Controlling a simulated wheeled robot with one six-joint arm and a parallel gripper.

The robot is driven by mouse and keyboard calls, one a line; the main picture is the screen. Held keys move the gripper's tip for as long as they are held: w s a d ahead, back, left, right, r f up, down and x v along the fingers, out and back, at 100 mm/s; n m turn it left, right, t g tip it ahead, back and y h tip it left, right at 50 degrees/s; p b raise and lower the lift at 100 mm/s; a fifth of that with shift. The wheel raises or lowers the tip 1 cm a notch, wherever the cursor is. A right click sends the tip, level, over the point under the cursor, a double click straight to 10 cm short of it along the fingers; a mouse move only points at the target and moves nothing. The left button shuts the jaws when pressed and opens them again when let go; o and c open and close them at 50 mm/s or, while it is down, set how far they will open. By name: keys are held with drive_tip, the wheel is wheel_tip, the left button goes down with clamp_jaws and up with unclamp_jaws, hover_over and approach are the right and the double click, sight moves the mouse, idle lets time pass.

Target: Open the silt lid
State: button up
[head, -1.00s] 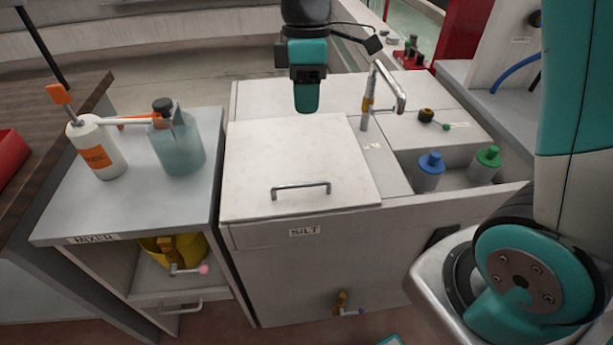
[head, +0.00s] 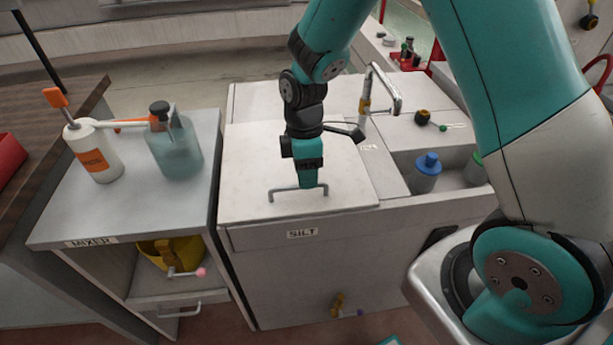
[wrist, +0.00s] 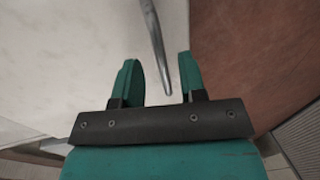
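The silt lid (head: 250,160) is a flat white panel lying shut on top of the cabinet marked SILT. Its grey bar handle (head: 284,190) is near the front edge. My gripper (head: 308,184) points down over the right part of the handle and hides some of it. In the wrist view my gripper (wrist: 160,75) has its two green fingers apart. The handle bar (wrist: 156,45) reaches into the gap between them, with space visible on both sides. The lid also shows at the left of the wrist view (wrist: 60,60).
A tap (head: 380,90) stands behind the lid's right side. A blue-capped bottle (head: 427,172) sits in the recess to the right. The mixer stand (head: 120,215) at left carries a white bottle (head: 95,150) and a bluish jug (head: 175,148). The lid's left half is clear.

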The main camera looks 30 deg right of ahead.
drive_tip(key=shift+s+f, duration=0.1)
drive_tip(key=shift+f, duration=0.65)
